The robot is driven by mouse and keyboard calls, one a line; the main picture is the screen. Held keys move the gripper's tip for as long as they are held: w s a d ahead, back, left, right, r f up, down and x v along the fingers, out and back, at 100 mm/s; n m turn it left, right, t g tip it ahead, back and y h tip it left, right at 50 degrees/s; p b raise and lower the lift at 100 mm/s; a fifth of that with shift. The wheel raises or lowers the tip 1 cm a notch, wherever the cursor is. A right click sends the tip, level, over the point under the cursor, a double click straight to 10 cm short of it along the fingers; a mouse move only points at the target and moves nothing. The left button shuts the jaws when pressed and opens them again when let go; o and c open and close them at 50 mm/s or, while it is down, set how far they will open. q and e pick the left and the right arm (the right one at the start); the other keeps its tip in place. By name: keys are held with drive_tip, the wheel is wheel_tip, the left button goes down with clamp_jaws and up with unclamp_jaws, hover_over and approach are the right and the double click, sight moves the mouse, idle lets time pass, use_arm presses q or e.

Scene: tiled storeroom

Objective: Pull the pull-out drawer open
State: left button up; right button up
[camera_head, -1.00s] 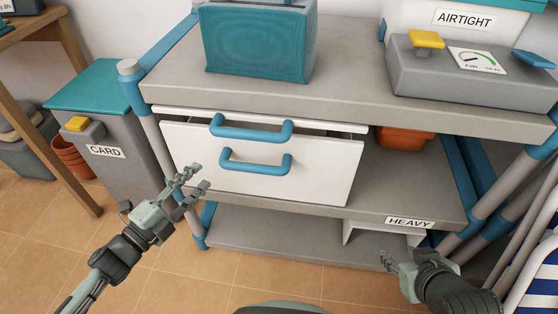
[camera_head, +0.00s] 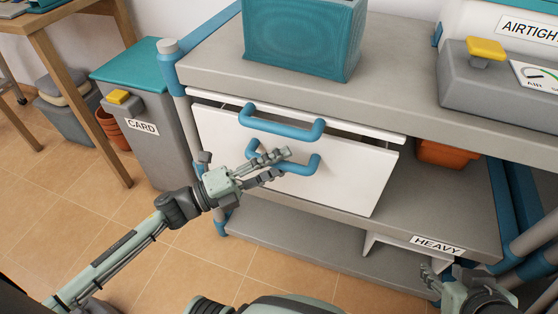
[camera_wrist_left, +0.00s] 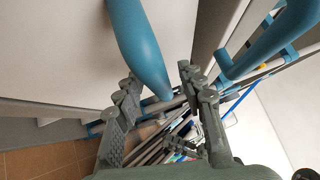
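The white drawer front (camera_head: 345,185) sits under the grey shelf top. A blue bar handle (camera_head: 312,165) is on its face, and another blue handle (camera_head: 280,122) sits above it at a thin white edge. A dark gap shows above the front at its right side. My left gripper (camera_head: 284,163) is open at the lower handle, covering part of it. In the left wrist view a blue handle bar (camera_wrist_left: 140,50) runs down between the spread fingers; I cannot tell whether they touch it. My right gripper (camera_head: 430,281) is open and empty at the lower right, near the HEAVY label.
A teal bin (camera_head: 305,40) and a grey device with a yellow button (camera_head: 487,50) stand on the shelf top (camera_head: 400,90). The CARD bin (camera_head: 160,140) is left of the shelf. An orange pot (camera_head: 447,154) is right of the drawer. Tiled floor lies open at the left front.

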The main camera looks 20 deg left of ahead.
use_arm(q)
drive_tip(key=shift+d, duration=0.1)
clamp_jaws()
idle(0.3)
